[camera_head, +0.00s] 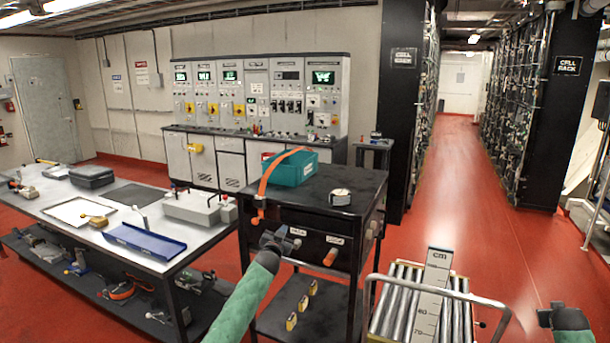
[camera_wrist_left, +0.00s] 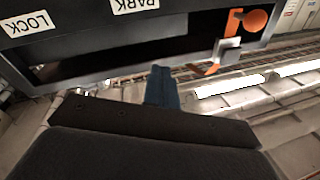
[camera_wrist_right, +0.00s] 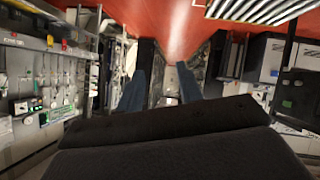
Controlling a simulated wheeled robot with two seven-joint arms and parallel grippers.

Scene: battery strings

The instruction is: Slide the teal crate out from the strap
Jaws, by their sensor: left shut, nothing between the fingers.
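The teal crate (camera_head: 295,175) sits on the black cart's top (camera_head: 325,199), toward its back left. The orange strap (camera_head: 268,176) arches over the crate's left end and hangs down the cart's left front corner. An orange piece with a metal clip, probably the strap's end, shows in the left wrist view (camera_wrist_left: 236,43). My left gripper (camera_head: 283,239) is shut and empty in front of the cart's front panel, below the top and right of the strap's hanging end. My right gripper (camera_head: 557,312) is open and empty at the lower right, far from the crate; its spread fingers show in the right wrist view (camera_wrist_right: 160,88).
A round gauge-like object (camera_head: 340,197) sits on the cart top, right of the crate. LOCK and PARK labels and an orange knob (camera_head: 330,257) are on the cart front. A roller stand (camera_head: 405,300) is to the right. A workbench (camera_head: 60,200) with tools stands left.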

